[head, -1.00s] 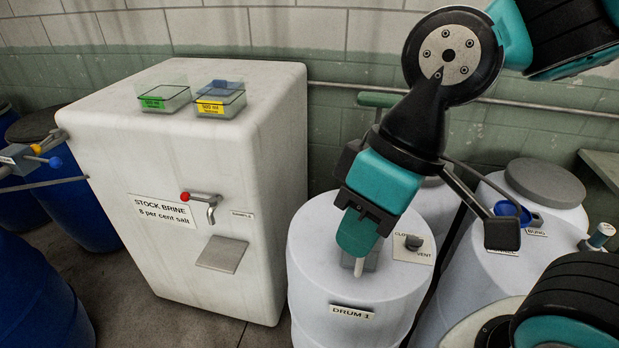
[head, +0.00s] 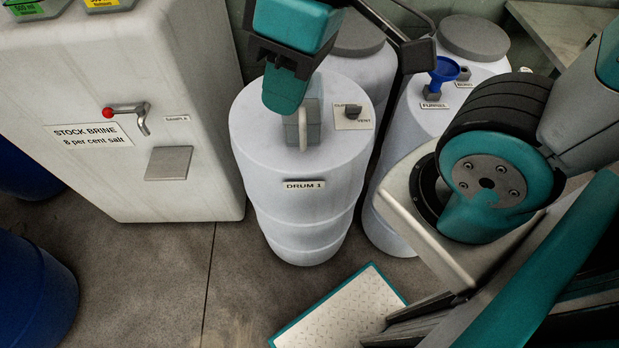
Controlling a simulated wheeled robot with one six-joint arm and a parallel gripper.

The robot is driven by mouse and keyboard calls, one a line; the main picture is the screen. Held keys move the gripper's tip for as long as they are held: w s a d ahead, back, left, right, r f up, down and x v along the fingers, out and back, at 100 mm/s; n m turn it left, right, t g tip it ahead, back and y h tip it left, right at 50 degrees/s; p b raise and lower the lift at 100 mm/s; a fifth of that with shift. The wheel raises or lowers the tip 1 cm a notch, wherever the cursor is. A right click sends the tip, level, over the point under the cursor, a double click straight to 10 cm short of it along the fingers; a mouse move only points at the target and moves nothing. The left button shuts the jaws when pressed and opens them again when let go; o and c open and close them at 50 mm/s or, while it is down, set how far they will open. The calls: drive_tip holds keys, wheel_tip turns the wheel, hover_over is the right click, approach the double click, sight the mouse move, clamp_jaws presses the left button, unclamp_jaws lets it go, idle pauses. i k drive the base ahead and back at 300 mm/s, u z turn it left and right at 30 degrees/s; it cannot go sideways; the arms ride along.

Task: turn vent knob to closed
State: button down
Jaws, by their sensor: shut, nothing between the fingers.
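The vent knob (head: 352,112) is a small dark grey knob on a pale plate (head: 343,123) on top of the white drum marked DRUM 1 (head: 258,150). The plate has a partly readable label at its upper left and VENT at its lower right. I cannot tell exactly where the knob points. My gripper (head: 303,138) is shut and empty, pointing down over the drum top, left of the knob and apart from it. Whether its tips touch the drum top is unclear.
The white stock brine tank (head: 75,170) with a red-handled tap (head: 125,113) stands left. Another white drum with a blue funnel (head: 443,70) stands close on the right. The floor at lower left centre is clear.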

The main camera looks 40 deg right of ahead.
sight(352, 111)
drive_tip(key=z, duration=0.8)
drive_tip(key=k, duration=0.7)
drive_tip(key=u, duration=0.7)
drive_tip(key=i, duration=0.95)
